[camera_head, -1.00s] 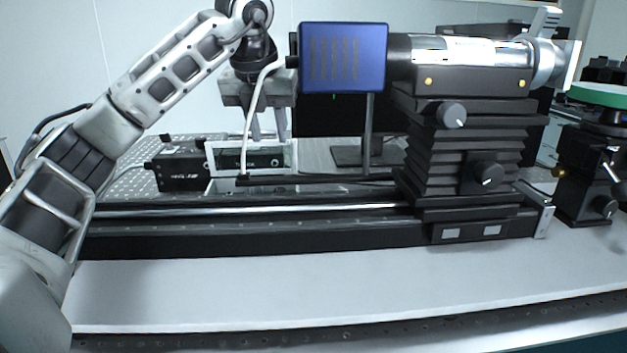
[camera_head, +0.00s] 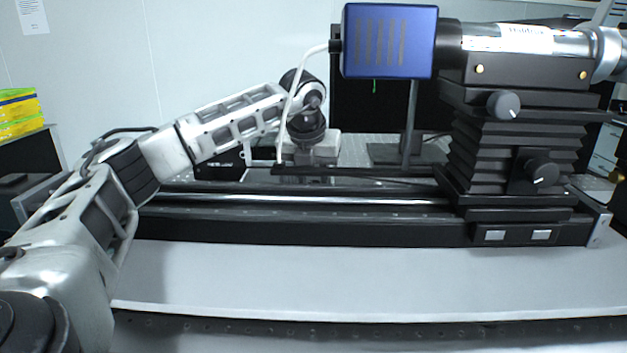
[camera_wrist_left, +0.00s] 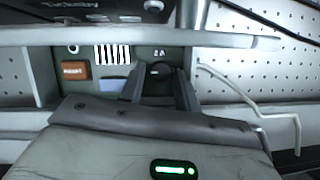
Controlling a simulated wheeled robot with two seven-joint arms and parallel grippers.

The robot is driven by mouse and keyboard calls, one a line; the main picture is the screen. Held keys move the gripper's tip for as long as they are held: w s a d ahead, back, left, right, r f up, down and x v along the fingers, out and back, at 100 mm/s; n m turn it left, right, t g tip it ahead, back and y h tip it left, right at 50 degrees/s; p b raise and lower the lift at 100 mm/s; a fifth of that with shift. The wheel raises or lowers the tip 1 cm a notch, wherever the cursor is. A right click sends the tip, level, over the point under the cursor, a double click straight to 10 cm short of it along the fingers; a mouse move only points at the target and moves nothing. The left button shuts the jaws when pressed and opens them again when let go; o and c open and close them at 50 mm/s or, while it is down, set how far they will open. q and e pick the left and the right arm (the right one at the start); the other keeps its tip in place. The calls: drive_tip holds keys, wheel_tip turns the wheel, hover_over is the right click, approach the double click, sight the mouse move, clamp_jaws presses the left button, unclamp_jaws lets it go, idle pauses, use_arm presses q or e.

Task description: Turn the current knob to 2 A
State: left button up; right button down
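In the left wrist view, the dark round current knob (camera_wrist_left: 158,70) is on a grey-green front panel (camera_wrist_left: 200,62), just below a "2 A" mark (camera_wrist_left: 159,52). The two dark fingers of my left gripper (camera_wrist_left: 158,80) stand on either side of the knob; whether they touch it is too dark to tell. The knob's pointer cannot be made out. In the head view my left wrist (camera_head: 308,125) reaches down behind the rail, and its fingers are hidden. My right gripper is not in view.
Beside the knob are an orange switch (camera_wrist_left: 75,70), a striped label (camera_wrist_left: 112,54) and a pale blue patch (camera_wrist_left: 113,85). The long black rail (camera_head: 330,228) lies in front.

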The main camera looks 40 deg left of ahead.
use_arm(q)
drive_tip(key=shift+w+f, duration=0.15)
drive_tip(key=shift+f, duration=0.25)
drive_tip(key=shift+c, duration=0.3)
clamp_jaws()
drive_tip(key=shift+a+m+h+p, duration=0.15)
drive_tip(key=shift+m+h+p, duration=0.5)
drive_tip(key=shift+m, duration=0.85)
drive_tip(key=shift+o, duration=0.3)
unclamp_jaws()
drive_tip(key=shift+t, duration=0.3)
drive_tip(key=p+v, duration=0.1)
drive_tip(key=v, duration=1.5)
drive_tip(key=shift+p, duration=0.4)
